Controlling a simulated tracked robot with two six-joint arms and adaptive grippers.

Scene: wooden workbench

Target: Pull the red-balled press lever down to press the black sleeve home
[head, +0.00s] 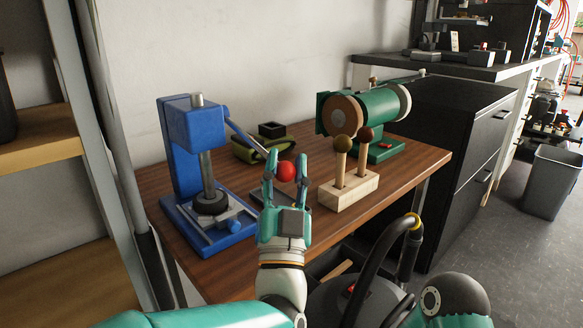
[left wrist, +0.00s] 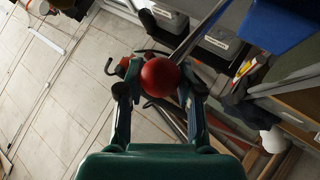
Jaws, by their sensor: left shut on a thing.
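The blue press (head: 183,125) stands at the left end of the workbench. Its lever (head: 240,135) slants down to the right from the press head and ends in the red ball (head: 286,171). My left gripper (head: 286,178) is shut on the red ball, which sits between its fingers. In the left wrist view the red ball (left wrist: 160,77) shows between the fingertips, with the lever rod running up to the right. The black sleeve (head: 211,203) sits on the press base under the grey ram (head: 207,170). The gap between ram and sleeve cannot be judged. My right gripper is out of view.
A wooden block with two ball-topped pegs (head: 347,192) stands right of my left gripper. A green machine (head: 375,110) and a small green vise-like thing (head: 262,145) stand behind. The workbench (head: 408,168) is bare at its right end. A black cabinet (head: 445,150) adjoins it.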

